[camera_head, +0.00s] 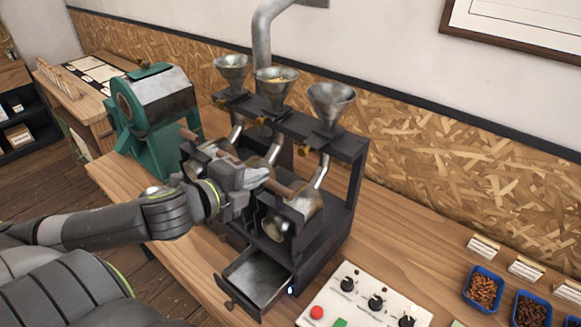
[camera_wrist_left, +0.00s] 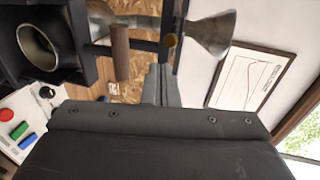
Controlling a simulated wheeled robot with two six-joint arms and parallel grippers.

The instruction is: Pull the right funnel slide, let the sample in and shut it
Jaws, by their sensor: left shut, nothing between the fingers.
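The right funnel (camera_head: 331,103), a metal cone, stands on the dark frame of the sample roaster (camera_head: 349,150). A brass knob (camera_head: 305,149), apparently its slide's, sits below it. I see no beans in this funnel; its depth is hard to read. My left gripper (camera_head: 264,177) is shut and empty, in front of the roaster below and left of that knob. In the left wrist view the shut fingers (camera_wrist_left: 160,84) point toward a brass knob (camera_wrist_left: 172,41), with a funnel (camera_wrist_left: 212,32) beside it. Contact with the knob is not evident. My right gripper is out of view.
The middle funnel (camera_head: 276,76) holds pale beans; the left funnel (camera_head: 232,68) stands beside it. A wooden handle (camera_wrist_left: 120,52) is close to my fingers. An open drawer (camera_head: 253,278) juts out below. A control panel (camera_head: 364,301) and blue bean trays (camera_head: 484,288) lie right.

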